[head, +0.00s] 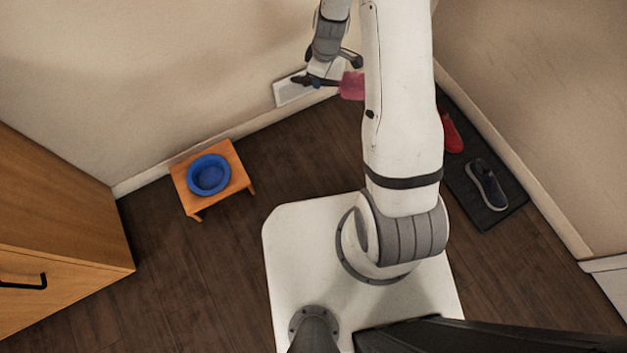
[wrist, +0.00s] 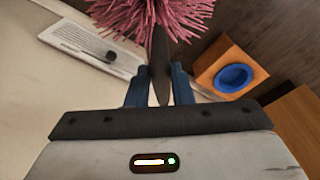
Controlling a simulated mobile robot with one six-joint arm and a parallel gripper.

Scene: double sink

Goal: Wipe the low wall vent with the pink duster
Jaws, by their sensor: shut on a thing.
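The pink duster (wrist: 150,14) is a bushy pink head on a dark handle. My gripper (wrist: 160,88) is shut on the dark handle, and the head sticks out beyond the fingertips. In the head view the pink head (head: 352,86) shows to the right of my gripper (head: 318,80), close to the wall. The low wall vent (head: 290,91) is a white panel just above the baseboard, partly behind my gripper. In the wrist view the vent (wrist: 92,48) lies left of the duster head, which overlaps its near end. I cannot tell whether they touch.
A blue bowl (head: 209,175) sits on a small orange stand (head: 182,190) by the wall at left. A wooden cabinet (head: 60,235) stands at far left. A dark mat (head: 480,212) at right holds a red shoe (head: 452,134) and a dark shoe (head: 487,184).

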